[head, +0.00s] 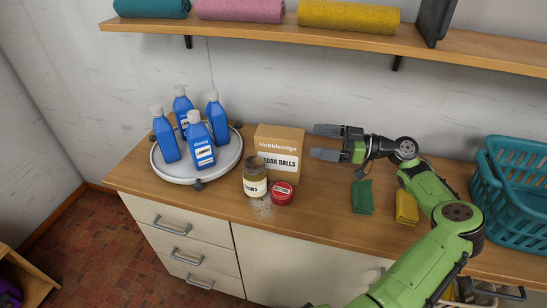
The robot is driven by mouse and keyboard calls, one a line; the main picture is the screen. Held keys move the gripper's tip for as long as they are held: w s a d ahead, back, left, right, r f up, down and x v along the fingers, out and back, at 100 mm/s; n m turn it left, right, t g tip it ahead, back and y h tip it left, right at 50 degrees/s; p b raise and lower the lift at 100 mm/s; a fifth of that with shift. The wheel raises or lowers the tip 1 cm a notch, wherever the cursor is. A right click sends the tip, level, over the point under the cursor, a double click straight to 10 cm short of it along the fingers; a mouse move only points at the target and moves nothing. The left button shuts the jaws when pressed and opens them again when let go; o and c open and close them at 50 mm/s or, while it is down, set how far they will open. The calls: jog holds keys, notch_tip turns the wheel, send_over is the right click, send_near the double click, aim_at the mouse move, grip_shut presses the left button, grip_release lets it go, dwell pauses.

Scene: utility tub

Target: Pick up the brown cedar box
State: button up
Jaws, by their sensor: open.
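The brown cedar box (281,139), labelled "Hobbleridge ... Cedar Balls", stands upright on the wooden counter. A glass jar and a red tin in front of it hide part of its lower front. My gripper (314,142) is just right of the box, at about the height of its upper half. Its two dark fingers point left toward the box and are spread apart, with nothing between them. I cannot tell whether a fingertip touches the box.
The jar (255,184) and red tin (282,193) stand close in front, with white grains spilled nearby. Left is a round white tray (183,174) with several blue bottles. Green (362,197) and yellow (406,207) cloths and a teal basket (512,209) lie right. A shelf (250,33) hangs above.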

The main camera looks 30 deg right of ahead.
aim_at(286, 133)
jog(key=x, duration=0.3)
jog(key=b+x, duration=0.1)
jog(key=x, duration=0.2)
jog(key=b+x, duration=0.1)
jog(key=x, duration=0.3)
jog(key=shift+w+d+f, duration=0.1)
jog(key=shift+w+d, duration=0.2)
jog(key=shift+c, duration=0.4)
jog(key=c, duration=1.5)
